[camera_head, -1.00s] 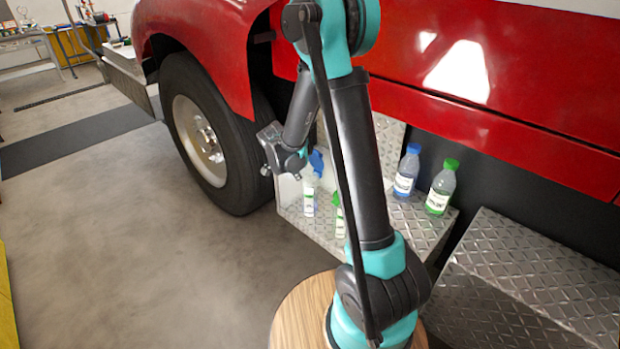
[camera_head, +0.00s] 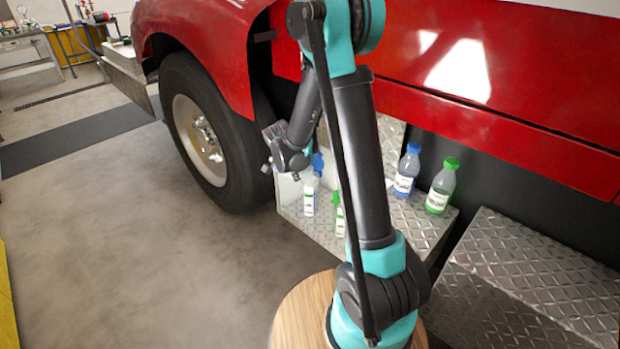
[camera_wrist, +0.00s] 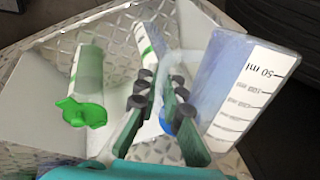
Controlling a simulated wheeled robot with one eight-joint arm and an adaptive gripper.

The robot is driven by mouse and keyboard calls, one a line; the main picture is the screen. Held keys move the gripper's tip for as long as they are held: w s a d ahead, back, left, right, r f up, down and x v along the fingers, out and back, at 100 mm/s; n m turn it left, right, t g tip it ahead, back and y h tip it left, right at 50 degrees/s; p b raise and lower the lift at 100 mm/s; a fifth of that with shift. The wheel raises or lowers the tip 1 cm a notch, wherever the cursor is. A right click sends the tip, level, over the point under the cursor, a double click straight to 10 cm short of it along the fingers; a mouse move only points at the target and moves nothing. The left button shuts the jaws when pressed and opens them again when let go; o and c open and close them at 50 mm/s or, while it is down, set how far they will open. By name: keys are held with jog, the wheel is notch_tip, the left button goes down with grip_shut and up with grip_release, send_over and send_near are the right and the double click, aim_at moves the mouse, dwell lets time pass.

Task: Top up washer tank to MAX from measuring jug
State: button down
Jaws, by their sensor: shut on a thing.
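A measuring jug (camera_wrist: 240,90) with a black scale marked "50 ml" fills the right of the wrist view, with bluish clear walls. My gripper (camera_wrist: 161,82) is shut on the jug's pale curved handle (camera_wrist: 184,64). It also shows in the head view (camera_head: 290,160), just left of the blue cap. A slim tank with a blue cap (camera_head: 317,163) and pale labelled body (camera_head: 309,202) stands below. Its blue cap (camera_wrist: 175,116) shows partly between my fingers. A second slim tank with a green cap (camera_wrist: 84,112) stands to the left in the wrist view. The liquid levels are unclear.
A blue-capped bottle (camera_head: 407,172) and a green-capped bottle (camera_head: 441,186) stand on the tread-plate step (camera_head: 412,222). A red truck body (camera_head: 500,110) overhangs them, with a large wheel (camera_head: 205,140) at left. The floor (camera_head: 130,250) at left is clear.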

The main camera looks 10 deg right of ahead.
jog(key=shift+d+f+y, duration=0.1)
jog(key=shift+d+y, duration=0.05)
jog(key=shift+y, duration=0.15)
jog(key=shift+a+f+y+p, duration=0.2)
jog(key=shift+a+y+p, duration=0.1)
jog(key=shift+y+p, duration=0.1)
dwell(0.3)
jog(key=shift+f+m+y, duration=0.3)
jog(key=shift+y, duration=0.3)
dwell(0.3)
jog(key=shift+a, duration=0.1)
jog(key=shift+a+r+h, duration=0.25)
jog(key=shift+r+h, duration=0.15)
jog(key=shift+h, duration=0.4)
jog(key=shift+a+r+h, duration=0.25)
jog(key=shift+a+h, duration=0.05)
jog(key=shift+h, duration=0.2)
jog(key=shift+r+n+t+h, duration=0.2)
jog(key=shift+n+t+h, duration=0.1)
jog(key=shift+n+h, duration=0.1)
jog(key=shift+d+r, duration=0.1)
jog(key=shift+d, duration=0.15)
jog(key=shift+h, duration=0.3)
